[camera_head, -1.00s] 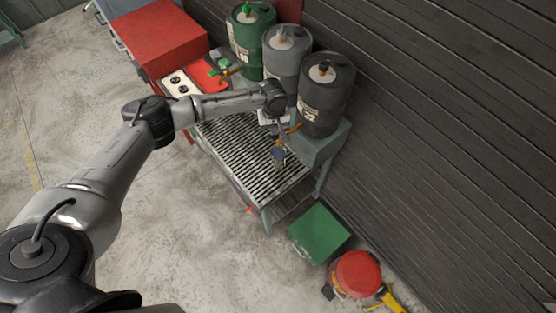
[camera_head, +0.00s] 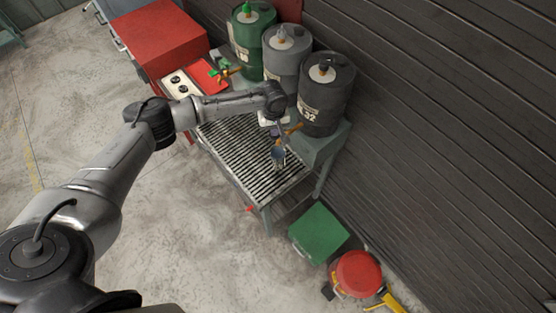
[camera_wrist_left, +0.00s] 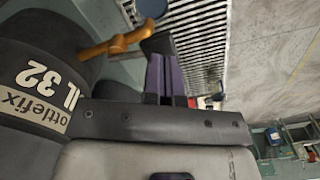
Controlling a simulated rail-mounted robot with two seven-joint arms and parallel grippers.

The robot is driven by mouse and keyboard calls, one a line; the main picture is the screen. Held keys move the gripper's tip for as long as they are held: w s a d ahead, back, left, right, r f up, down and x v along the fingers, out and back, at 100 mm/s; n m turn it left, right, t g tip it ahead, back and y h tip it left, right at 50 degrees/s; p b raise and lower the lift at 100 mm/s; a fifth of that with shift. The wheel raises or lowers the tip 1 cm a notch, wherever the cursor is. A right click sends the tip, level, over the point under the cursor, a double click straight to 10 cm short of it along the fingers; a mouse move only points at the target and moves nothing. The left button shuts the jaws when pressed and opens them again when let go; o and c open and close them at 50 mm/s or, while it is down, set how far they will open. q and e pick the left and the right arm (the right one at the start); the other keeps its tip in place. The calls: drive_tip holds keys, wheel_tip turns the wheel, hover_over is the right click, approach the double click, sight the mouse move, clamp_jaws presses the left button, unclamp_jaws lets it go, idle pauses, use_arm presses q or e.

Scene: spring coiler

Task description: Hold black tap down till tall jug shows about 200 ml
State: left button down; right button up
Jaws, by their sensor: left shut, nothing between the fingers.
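The black drum (camera_head: 326,95), marked 32, stands at the right end of the drum row and fills the left of the left wrist view (camera_wrist_left: 40,80). Its orange-brown tap (camera_head: 294,128) sticks out over the grille; it also shows in the left wrist view (camera_wrist_left: 110,46). My left gripper (camera_head: 276,132) is shut and empty, with its dark tips (camera_wrist_left: 158,43) close by the tap's outer end. Whether they touch is unclear. The small clear jug (camera_head: 279,157) stands on the grille below; its level is too small to read. My right gripper is not in view.
A slatted grille table (camera_head: 240,150) carries the work. A grey drum (camera_head: 287,55) and a green drum (camera_head: 250,40) stand beside the black one against the dark wall. A green box (camera_head: 318,233) and a red-lidded bucket (camera_head: 357,273) sit on the floor.

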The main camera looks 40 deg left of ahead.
use_arm(q)
drive_tip(key=shift+f+b, duration=0.35)
drive_tip(key=shift+f, duration=1.05)
idle(6.6)
